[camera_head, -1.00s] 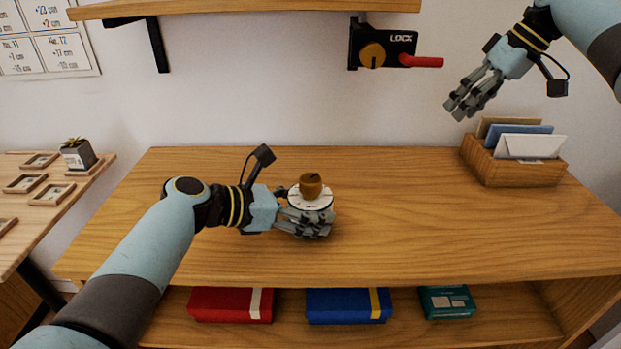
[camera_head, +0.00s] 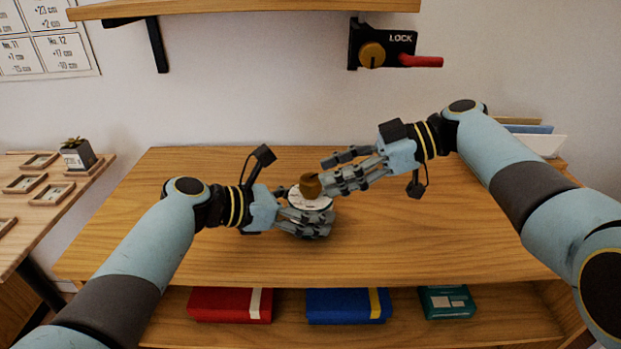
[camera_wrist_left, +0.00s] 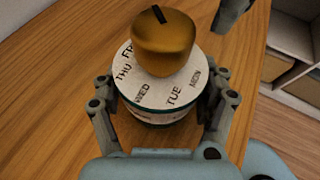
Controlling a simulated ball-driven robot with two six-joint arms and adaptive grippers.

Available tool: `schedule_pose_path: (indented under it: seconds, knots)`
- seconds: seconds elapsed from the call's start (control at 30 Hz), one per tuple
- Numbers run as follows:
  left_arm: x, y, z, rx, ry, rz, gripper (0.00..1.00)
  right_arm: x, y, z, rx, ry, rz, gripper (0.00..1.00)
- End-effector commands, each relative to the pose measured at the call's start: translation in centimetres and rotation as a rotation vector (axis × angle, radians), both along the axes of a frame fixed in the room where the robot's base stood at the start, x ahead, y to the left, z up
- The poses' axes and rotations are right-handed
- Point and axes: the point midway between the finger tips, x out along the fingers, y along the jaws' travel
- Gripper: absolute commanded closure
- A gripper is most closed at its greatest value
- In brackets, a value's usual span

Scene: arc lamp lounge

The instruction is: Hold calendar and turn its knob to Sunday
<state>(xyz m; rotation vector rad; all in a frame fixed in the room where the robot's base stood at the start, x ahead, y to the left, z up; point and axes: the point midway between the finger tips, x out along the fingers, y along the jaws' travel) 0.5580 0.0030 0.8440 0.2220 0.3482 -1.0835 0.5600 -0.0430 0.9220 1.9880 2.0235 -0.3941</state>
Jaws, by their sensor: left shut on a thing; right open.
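The calendar (camera_head: 297,201) is a short round drum with a white top, standing on the wooden table. In the left wrist view its dial (camera_wrist_left: 137,84) shows FRI, THU, WED, TUE and MON around a brass knob (camera_wrist_left: 163,43). The knob's black mark points to the upper left of that view, away from me; the label there is hidden. My left gripper (camera_head: 311,225) is shut around the calendar's body. My right gripper (camera_head: 336,172) is open, with its fingers on the right beside the knob (camera_head: 310,186); I cannot tell whether they touch it.
A wooden box with cards (camera_head: 538,141) stands at the back right, partly behind my right arm. A shelf (camera_head: 245,6) and a lock panel (camera_head: 383,50) with a red handle are on the wall above. Red (camera_head: 225,304) and blue (camera_head: 340,306) boxes lie below the tabletop.

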Motion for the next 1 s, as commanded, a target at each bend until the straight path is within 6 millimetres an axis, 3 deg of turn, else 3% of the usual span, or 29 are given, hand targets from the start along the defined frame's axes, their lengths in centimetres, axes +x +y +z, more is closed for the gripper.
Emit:
schedule_pose_path:
  seconds: [0.1,0.3,0.63,0.9,1.0]
  knots:
    - [0.0,0.0,0.0,0.001,-0.001,0.001,0.76,-0.1,2.1,-0.8,0.001,0.0,0.001,0.54]
    - [0.0,0.0,0.0,0.001,-0.001,0.001,0.76,-0.1,4.0,-1.7,-0.002,0.001,0.0,0.54]
    - [0.0,0.0,0.0,0.001,-0.001,0.001,0.76,-0.1,4.3,-1.8,-0.002,0.0,-0.001,0.54]
    - [0.0,0.0,0.0,0.001,-0.001,0.001,0.76,0.0,4.3,-1.8,-0.003,0.0,-0.001,0.89]
    - [0.0,0.0,0.1,0.0,-0.002,0.001,0.76,0.0,4.3,-1.8,-0.003,-0.001,-0.002,0.98]
